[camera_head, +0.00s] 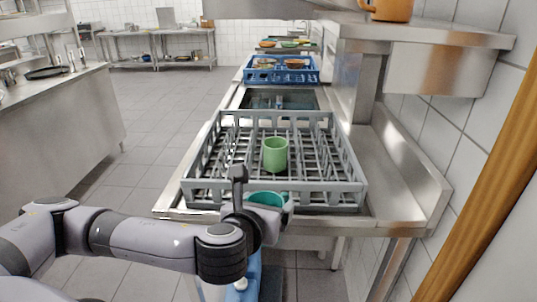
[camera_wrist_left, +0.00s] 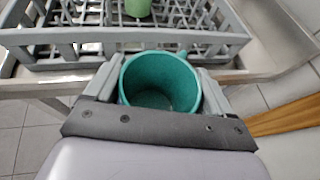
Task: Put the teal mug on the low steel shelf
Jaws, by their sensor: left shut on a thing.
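The teal mug (camera_head: 266,199) is held just in front of the near rim of the grey dish rack, with its open top facing up. My left gripper (camera_head: 262,210) is shut on it. In the left wrist view the teal mug (camera_wrist_left: 160,84) sits between the two fingers of the left gripper (camera_wrist_left: 157,90) and looks empty. A steel shelf (camera_head: 425,36) juts from the wall at the upper right, above the counter; I cannot tell if it is the low one. My right gripper is not in view.
The grey dish rack (camera_head: 205,165) stands on the steel counter with a green cup (camera_head: 275,155) in it. A blue rack (camera_head: 283,76) with bowls is farther back. An orange mug (camera_head: 391,9) stands on the wall shelf. A wooden pole (camera_head: 490,190) crosses at right.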

